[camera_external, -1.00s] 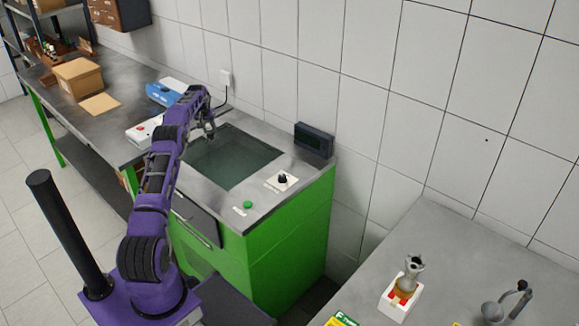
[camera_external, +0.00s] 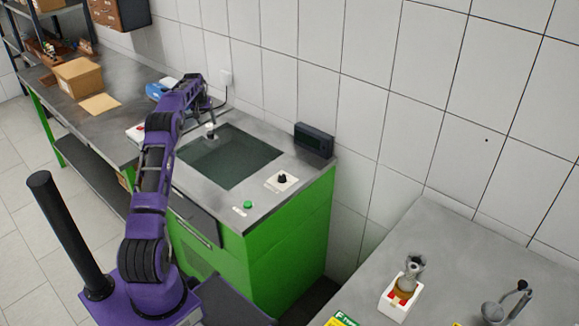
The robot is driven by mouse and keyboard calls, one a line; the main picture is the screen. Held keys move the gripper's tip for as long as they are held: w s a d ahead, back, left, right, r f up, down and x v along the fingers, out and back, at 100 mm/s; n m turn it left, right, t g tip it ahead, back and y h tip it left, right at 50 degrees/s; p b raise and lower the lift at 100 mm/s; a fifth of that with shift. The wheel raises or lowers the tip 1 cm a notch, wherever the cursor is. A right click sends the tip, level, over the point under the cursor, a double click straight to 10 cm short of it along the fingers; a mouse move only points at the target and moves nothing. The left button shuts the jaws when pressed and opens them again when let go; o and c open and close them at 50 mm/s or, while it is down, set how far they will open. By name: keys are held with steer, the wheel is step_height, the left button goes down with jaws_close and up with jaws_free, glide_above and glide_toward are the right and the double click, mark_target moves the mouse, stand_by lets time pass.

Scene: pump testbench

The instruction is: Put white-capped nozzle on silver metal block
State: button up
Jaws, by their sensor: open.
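A small white-capped piece, which looks like the nozzle (camera_external: 210,127), stands upright at the back left edge of the dark tank opening in the green bench. A small grey part shows under its cap, but I cannot tell whether this is the silver metal block or the nozzle's own body. No separate silver block can be made out. My gripper (camera_external: 211,104) is open and above and behind the white cap in the picture, apart from it. Its fingers are small and partly hidden by my purple arm.
The dark tank opening (camera_external: 230,157) fills much of the green bench (camera_external: 290,228). A dark display box (camera_external: 314,140), black knob (camera_external: 282,179) and green button (camera_external: 248,205) surround it.

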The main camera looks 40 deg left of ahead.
steer(key=v, duration=0.6)
stand_by(0.3)
